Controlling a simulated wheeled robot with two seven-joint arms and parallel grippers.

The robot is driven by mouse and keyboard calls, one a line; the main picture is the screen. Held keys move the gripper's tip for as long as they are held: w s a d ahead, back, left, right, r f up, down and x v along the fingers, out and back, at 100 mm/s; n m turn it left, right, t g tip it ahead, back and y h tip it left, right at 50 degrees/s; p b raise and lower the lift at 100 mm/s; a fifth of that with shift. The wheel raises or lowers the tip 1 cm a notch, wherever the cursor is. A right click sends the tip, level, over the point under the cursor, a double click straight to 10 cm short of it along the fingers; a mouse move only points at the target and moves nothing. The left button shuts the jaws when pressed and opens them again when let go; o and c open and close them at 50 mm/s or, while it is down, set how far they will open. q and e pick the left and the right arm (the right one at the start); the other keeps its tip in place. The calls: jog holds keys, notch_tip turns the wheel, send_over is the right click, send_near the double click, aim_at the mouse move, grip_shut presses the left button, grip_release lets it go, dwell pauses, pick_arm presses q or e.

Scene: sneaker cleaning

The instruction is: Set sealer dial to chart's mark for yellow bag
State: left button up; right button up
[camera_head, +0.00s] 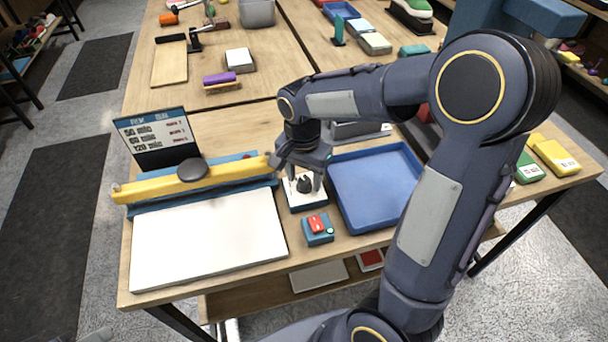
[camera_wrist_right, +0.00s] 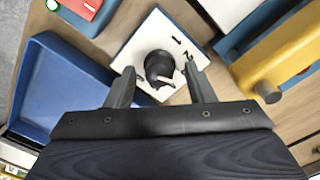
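The sealer dial is a black knob on a white plate with a blue base (camera_head: 307,201); the knob (camera_wrist_right: 160,68) also shows in the wrist view, with small black marks on the plate beside it. My right gripper (camera_head: 304,178) is over the dial. Its two fingers (camera_wrist_right: 161,86) are apart, on either side of the knob's near edge; contact cannot be told. The chart (camera_head: 158,136) stands behind the sealer, listing mic values beside marks; its small print is blurred. The yellow bag (camera_head: 556,156) lies at the far right, its label unreadable. My left gripper is out of view.
The sealer has a yellow bar (camera_head: 230,175) and a white bed (camera_head: 210,240). A blue tray (camera_head: 376,207) lies right of the dial. A blue box with a red switch (camera_head: 317,229) sits in front. A green bag (camera_head: 528,168) lies beside the yellow one.

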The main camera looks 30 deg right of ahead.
aim_at(304, 179)
notch_tip(304, 179, up, 8)
jog(key=shift+f+p, duration=0.1)
jog(key=shift+p, duration=0.2)
dwell(0.3)
dwell(0.4)
